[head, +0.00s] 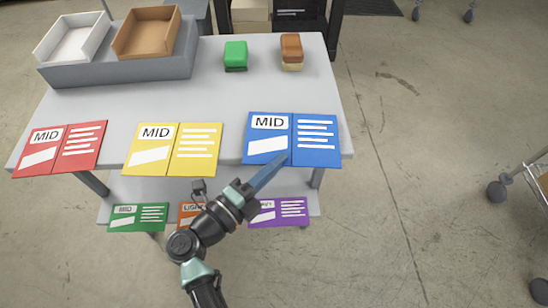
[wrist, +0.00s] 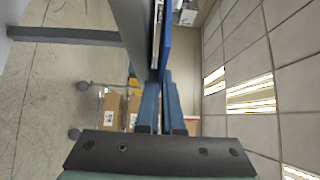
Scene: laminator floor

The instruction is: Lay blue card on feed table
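The blue card (head: 305,150), marked MID, lies flat at the right of the table's front edge, its near edge sticking out past the top. My gripper (head: 285,158) reaches its near edge from the front. In the wrist view the blue card (wrist: 167,45) shows edge-on at the tips of my gripper (wrist: 162,82). The fingers are nearly together, with the card's edge between them. The grey table (head: 200,105) carries the card. I cannot tell which part is the feed table.
A yellow card (head: 195,150) and a red card (head: 80,147) overhang the same edge. A lower shelf holds green (head: 125,224), orange (head: 188,222) and purple (head: 292,208) cards. Trays (head: 75,38) and green (head: 236,53) and brown (head: 291,47) blocks stand behind. The table's middle is clear.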

